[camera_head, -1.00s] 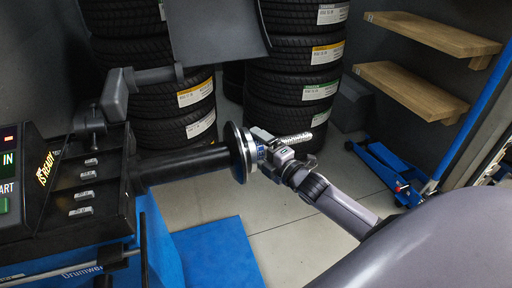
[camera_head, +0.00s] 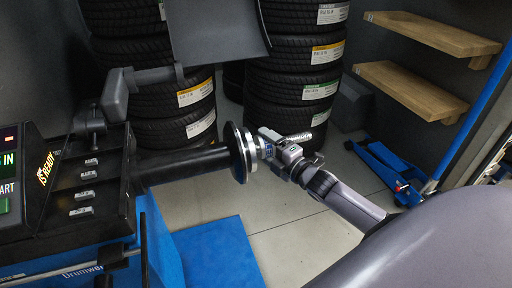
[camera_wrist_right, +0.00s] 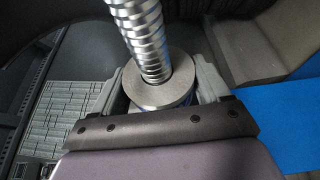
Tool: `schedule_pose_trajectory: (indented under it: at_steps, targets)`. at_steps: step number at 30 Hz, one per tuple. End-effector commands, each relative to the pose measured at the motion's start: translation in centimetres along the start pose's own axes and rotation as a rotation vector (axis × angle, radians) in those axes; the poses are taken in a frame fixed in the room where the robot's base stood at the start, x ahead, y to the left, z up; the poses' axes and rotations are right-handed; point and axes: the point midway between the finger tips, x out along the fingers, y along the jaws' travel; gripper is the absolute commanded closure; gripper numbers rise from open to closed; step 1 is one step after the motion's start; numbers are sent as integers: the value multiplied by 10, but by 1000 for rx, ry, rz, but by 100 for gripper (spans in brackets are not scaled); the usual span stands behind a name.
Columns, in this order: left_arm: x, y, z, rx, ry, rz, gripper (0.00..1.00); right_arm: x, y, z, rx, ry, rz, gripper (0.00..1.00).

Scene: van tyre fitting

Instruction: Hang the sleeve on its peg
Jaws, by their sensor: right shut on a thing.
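The sleeve (camera_wrist_right: 160,97), a short grey metal ring, shows in the right wrist view between the fingers of my right gripper. A bright threaded shaft (camera_wrist_right: 140,30) passes through it. In the head view my right gripper (camera_head: 272,147) is shut on the sleeve, just right of the black round flange (camera_head: 237,152) of the balancer. There the gripper mostly hides the sleeve, and the threaded shaft's end (camera_head: 300,137) sticks out beyond. I cannot make out the sleeve's peg. My left gripper is not in view.
The balancer cabinet (camera_head: 85,225) with its compartments and display stands at the left. A grey hood (camera_head: 215,30) hangs above the shaft. Tyre stacks (camera_head: 292,85) stand behind. Wooden shelves (camera_head: 430,35) and a blue jack (camera_head: 385,160) are at the right. Bare floor (camera_head: 290,220) lies below.

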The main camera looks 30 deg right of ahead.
Motion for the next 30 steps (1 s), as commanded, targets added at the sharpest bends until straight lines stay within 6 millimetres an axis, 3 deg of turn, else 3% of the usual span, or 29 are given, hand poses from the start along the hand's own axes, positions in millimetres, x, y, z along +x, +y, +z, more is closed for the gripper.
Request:
schedule_pose_trajectory:
  at_steps: [30]
  targets:
    - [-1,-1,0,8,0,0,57,-8,1,22,-2,-1,2,58]
